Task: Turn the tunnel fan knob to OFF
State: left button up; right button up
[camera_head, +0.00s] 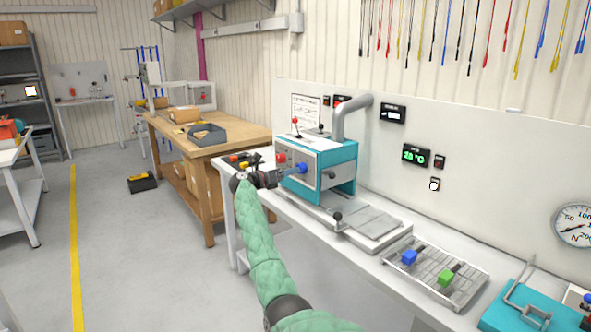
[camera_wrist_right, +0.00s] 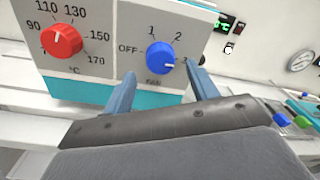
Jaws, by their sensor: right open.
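The tunnel fan knob (camera_wrist_right: 160,56) is blue and sits on the pale front panel of the teal machine (camera_head: 338,160). In the right wrist view, OFF is printed to its left, 1 and 2 above it, and 3 to its right. A small pale mark shows at its lower right, but I cannot tell its setting surely. The blue knob also shows in the head view (camera_head: 302,168). My right gripper (camera_wrist_right: 161,72) is open, its two blue-grey fingers apart just below and to either side of the knob, with nothing visible between them. My left gripper is out of view.
A red temperature knob (camera_wrist_right: 62,41) is left of the fan knob. A rack (camera_head: 431,285) with blue and green blocks lies to the right.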

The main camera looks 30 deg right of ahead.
aim_at(301, 169)
jog(key=shift+d+p, duration=0.45)
jog(key=shift+d, duration=1.35)
jog(key=shift+c, duration=0.5)
jog(key=c, duration=0.9)
